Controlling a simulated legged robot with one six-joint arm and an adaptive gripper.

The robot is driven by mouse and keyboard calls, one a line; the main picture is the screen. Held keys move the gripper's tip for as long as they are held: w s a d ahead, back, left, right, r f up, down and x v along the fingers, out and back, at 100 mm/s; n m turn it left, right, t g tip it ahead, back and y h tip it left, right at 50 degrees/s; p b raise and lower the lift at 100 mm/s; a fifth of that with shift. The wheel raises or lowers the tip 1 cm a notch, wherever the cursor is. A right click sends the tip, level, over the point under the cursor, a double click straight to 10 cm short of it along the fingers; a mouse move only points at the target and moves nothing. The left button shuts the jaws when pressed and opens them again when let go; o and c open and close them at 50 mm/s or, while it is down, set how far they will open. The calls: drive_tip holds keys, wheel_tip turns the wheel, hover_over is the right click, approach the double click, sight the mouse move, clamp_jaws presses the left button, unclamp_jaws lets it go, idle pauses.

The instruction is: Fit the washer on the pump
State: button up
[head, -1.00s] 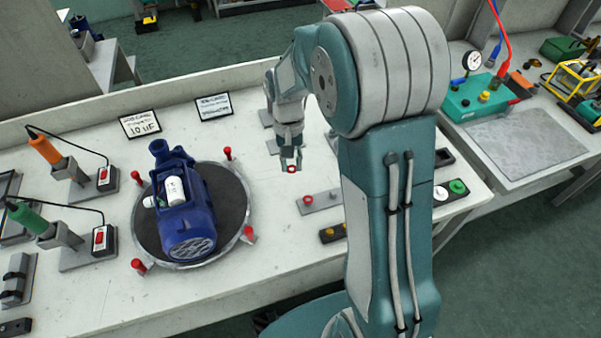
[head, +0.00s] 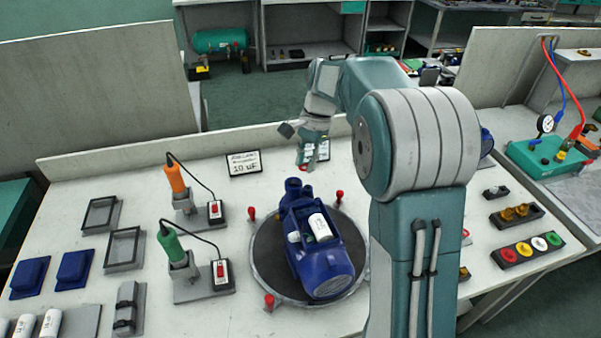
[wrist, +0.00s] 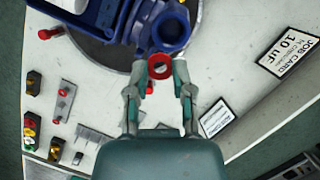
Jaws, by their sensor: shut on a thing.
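The blue pump (head: 318,258) lies on a round dark turntable (head: 262,262), with a white cylinder in its side. Its round open port (head: 293,187) points up at the back end; in the wrist view the port (wrist: 171,27) shows as a blue ring just beyond my fingertips. My gripper (wrist: 160,68) is shut on the red washer (wrist: 160,60), a small ring held between the tips. In the wrist view the washer appears beside the port; the height gap cannot be told. In the head view my gripper (head: 303,164) is just behind the port, and the washer is not clear.
Red pegs (head: 340,197) stand around the turntable. A 10 uF job card (head: 244,163) stands behind it on the left. Orange (head: 174,178) and green (head: 171,246) tools with switch boxes stand left. Coloured buttons (head: 523,249) lie right. The bench between card and tools is clear.

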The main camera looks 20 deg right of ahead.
sight(309, 188)
drive_tip(key=shift+d, duration=0.45)
drive_tip(key=f, duration=0.1)
drive_tip(key=d+f, duration=0.1)
drive_tip(key=shift+d+f, duration=0.2)
drive_tip(key=shift+f, duration=0.15)
drive_tip(key=shift+a+f, duration=0.7)
drive_tip(key=shift+a, duration=0.25)
drive_tip(key=shift+a+f, duration=0.2)
drive_tip(key=shift+f, duration=0.15)
drive_tip(key=shift+s+d+f, duration=0.15)
drive_tip(key=shift+d+f, duration=0.2)
drive_tip(key=shift+f, duration=0.35)
drive_tip(key=shift+d+f, duration=0.3)
drive_tip(key=shift+d, duration=0.2)
clamp_jaws()
drive_tip(key=shift+a, duration=0.4)
drive_tip(key=shift+d, duration=0.25)
drive_tip(key=shift+s+d+r, duration=0.1)
drive_tip(key=shift+s+r, duration=0.05)
drive_tip(key=shift+s, duration=0.6)
